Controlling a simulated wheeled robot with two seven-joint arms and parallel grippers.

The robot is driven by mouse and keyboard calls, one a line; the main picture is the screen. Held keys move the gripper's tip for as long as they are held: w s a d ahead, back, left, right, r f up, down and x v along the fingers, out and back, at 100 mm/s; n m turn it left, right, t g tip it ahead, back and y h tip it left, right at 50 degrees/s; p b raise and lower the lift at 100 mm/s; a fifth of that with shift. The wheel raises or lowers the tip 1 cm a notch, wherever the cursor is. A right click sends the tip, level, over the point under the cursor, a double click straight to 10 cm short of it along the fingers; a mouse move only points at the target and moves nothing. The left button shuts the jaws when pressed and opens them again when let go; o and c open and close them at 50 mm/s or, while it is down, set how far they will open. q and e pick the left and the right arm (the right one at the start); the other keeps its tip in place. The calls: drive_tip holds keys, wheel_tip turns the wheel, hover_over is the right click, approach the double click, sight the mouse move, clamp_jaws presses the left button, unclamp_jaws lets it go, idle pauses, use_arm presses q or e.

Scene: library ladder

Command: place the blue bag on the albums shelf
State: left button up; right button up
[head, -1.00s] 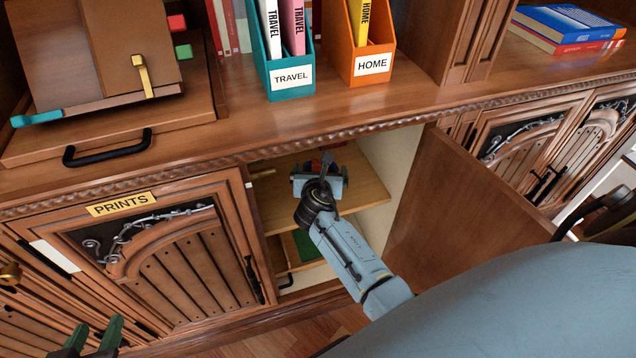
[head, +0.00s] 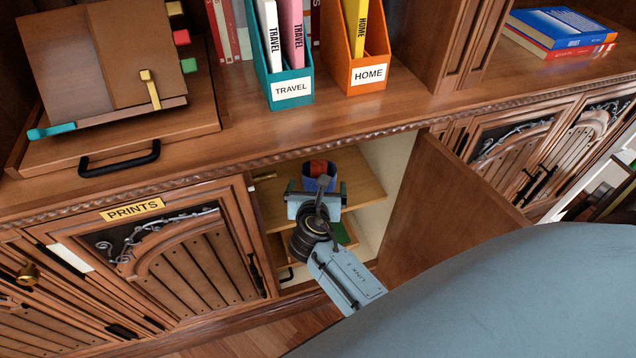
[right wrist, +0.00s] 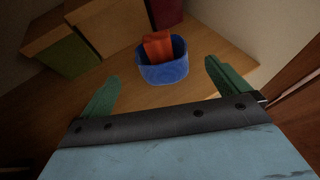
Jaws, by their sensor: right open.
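The blue bag (head: 318,183) is a small open-topped blue container with a red-orange thing (head: 318,168) sticking out. It stands upright on the upper wooden shelf (head: 364,186) inside the open cabinet. It also shows in the right wrist view (right wrist: 165,73). My right gripper (head: 316,190) is open and empty, in front of the bag. In the right wrist view the bag lies just beyond the gap between the green fingers, apart from them. My left gripper is out of view. No label reading albums is visible.
The open cabinet door (head: 455,205) stands to the right of my right arm. Tan, green and dark red boxes (right wrist: 70,54) sit beside the bag in the right wrist view. A closed PRINTS door (head: 180,265) is at left. The countertop above holds TRAVEL (head: 291,91) and HOME (head: 369,77) file boxes.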

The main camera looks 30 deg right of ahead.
drive_tip(key=s+d+f+m+g+y, duration=0.2)
drive_tip(key=s+m+g, duration=0.2)
drive_tip(key=s+m, duration=0.85)
drive_tip(key=s+a+r+m+g+y, duration=0.2)
drive_tip(key=s+a+m+y, duration=0.3)
drive_tip(key=s+m, duration=0.7)
drive_tip(key=shift+a+m+g+y, duration=0.4)
drive_tip(key=shift+a+m+g, duration=0.3)
drive_tip(key=shift+a+m, duration=0.5)
drive_tip(key=shift+w+f, duration=0.1)
